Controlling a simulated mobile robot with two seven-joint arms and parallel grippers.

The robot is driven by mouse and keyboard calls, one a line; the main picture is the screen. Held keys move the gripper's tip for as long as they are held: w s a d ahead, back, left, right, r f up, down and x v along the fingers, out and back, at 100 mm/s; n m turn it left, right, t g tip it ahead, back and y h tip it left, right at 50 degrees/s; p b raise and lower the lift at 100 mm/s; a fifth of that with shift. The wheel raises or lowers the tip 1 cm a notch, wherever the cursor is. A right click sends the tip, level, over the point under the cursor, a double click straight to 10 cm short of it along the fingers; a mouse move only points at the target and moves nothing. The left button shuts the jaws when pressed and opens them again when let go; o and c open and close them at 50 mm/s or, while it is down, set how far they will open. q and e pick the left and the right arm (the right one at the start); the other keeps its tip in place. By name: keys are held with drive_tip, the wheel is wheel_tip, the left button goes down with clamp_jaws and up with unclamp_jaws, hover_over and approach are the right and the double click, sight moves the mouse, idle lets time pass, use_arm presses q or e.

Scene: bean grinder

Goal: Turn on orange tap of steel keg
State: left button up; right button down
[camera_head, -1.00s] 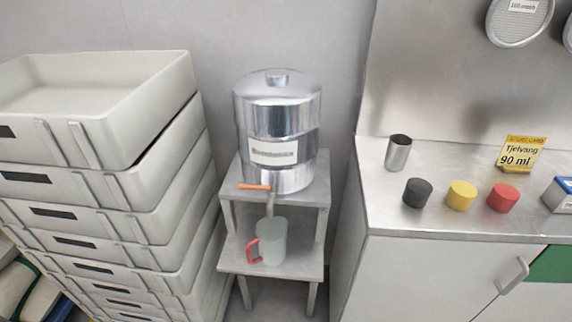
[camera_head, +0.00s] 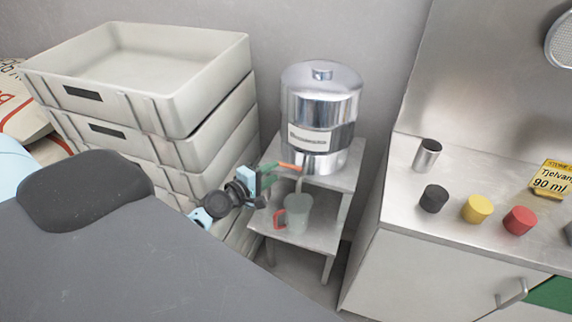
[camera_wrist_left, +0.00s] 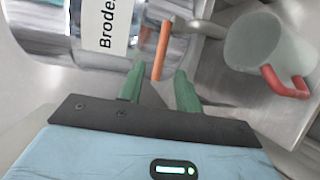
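The steel keg (camera_head: 320,105) stands on the upper shelf of a small metal stand, with a white label on its front. Its orange tap handle (camera_head: 290,166) sticks out to the left near the keg's base. In the left wrist view the orange tap handle (camera_wrist_left: 161,50) reaches down between the green fingertips of my left gripper (camera_wrist_left: 158,78). The fingers are apart, with a gap on each side of the handle. My left gripper (camera_head: 265,173) is also at the tap in the head view. A clear mug (camera_head: 298,213) with a red handle stands under the spout. My right gripper is out of view.
Stacked grey crates (camera_head: 180,95) stand close on the left of the stand. A steel counter (camera_head: 400,205) on the right holds a steel cup (camera_head: 427,155) and black, yellow and red cylinders. The mug (camera_wrist_left: 262,45) is close to my left gripper.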

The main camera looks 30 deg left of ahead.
sight(284, 166)
use_arm(q)
drive_tip(key=shift+b+x, duration=0.3)
drive_tip(key=shift+x, duration=2.85)
clamp_jaws()
